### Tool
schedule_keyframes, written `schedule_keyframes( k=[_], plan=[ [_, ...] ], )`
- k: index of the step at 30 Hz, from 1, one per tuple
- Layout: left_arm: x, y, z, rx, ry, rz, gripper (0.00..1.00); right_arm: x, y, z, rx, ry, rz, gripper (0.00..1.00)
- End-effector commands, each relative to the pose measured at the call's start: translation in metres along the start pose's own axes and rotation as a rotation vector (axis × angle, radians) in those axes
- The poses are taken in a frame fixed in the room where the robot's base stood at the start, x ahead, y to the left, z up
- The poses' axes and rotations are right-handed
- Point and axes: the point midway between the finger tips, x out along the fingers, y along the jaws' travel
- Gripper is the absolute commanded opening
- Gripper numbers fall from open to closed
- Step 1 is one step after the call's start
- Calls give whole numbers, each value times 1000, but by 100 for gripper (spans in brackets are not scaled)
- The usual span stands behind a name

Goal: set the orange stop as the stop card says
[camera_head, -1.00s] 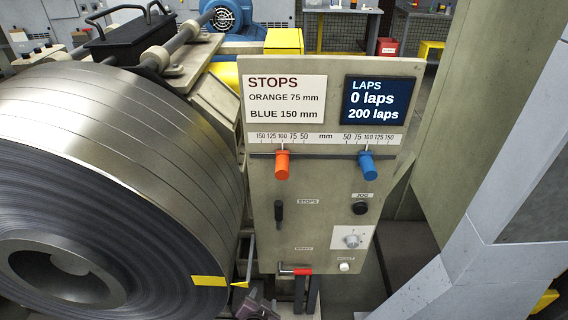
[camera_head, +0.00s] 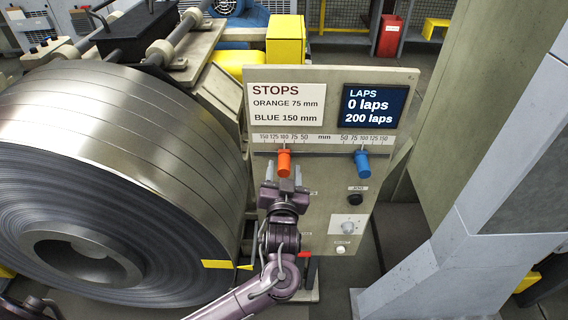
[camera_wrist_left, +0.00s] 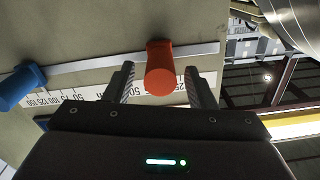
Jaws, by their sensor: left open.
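The orange stop (camera_head: 284,161) sits on the slide rail of the panel, with its pointer near the 100 mark of the left scale. The stop card (camera_head: 286,103) reads ORANGE 75 mm and BLUE 150 mm. The blue stop (camera_head: 362,164) stands near 100 on the right scale. My left gripper (camera_head: 284,170) is open just below the orange stop. In the left wrist view the orange stop (camera_wrist_left: 160,68) shows between the two spread fingers (camera_wrist_left: 160,84), with gaps on both sides. My right gripper is not in view.
The laps display (camera_head: 373,106) shows 0 laps and 200 laps. A black jog knob (camera_head: 355,199) and a grey dial (camera_head: 349,228) are lower on the panel. A large steel coil (camera_head: 110,170) fills the left. My gripper and arm hide the STOPS lever.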

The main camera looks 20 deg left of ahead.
Motion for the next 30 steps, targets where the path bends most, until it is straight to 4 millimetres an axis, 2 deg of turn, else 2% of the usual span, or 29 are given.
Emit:
schedule_keyframes(
  k=[4,13,25,30],
  plan=[
    [13,0,-1,0,-1,-1,50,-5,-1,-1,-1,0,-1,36],
    [16,0,1,0,-2,1,50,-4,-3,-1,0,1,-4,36],
    [16,0,1,0,-2,1,0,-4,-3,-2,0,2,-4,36],
    [16,1,1,-1,-2,1,0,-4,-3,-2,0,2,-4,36]
  ],
)
